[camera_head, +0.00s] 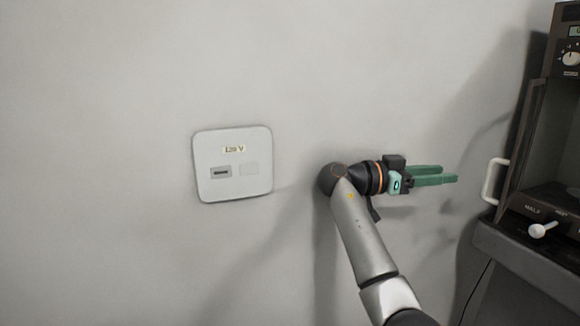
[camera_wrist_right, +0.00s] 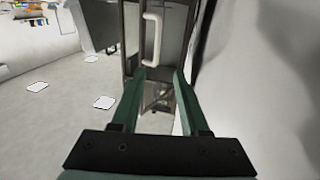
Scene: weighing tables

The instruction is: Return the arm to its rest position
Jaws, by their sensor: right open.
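My right arm rises from the bottom right of the head view, in front of a bare wall. My right gripper (camera_head: 452,173) has green fingers that point to the right, toward a dark appliance. In the right wrist view the two green fingers (camera_wrist_right: 160,75) stand apart with nothing between them. The gripper is open and empty and touches nothing that I can see. My left gripper is not in either view.
The dark appliance (camera_head: 552,110) with a white handle (camera_head: 493,181) stands at the right edge on a dark surface (camera_head: 500,246). A white panel (camera_head: 232,188) is on the wall (camera_head: 100,100). White squares (camera_wrist_right: 104,102) lie on the floor in the wrist view.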

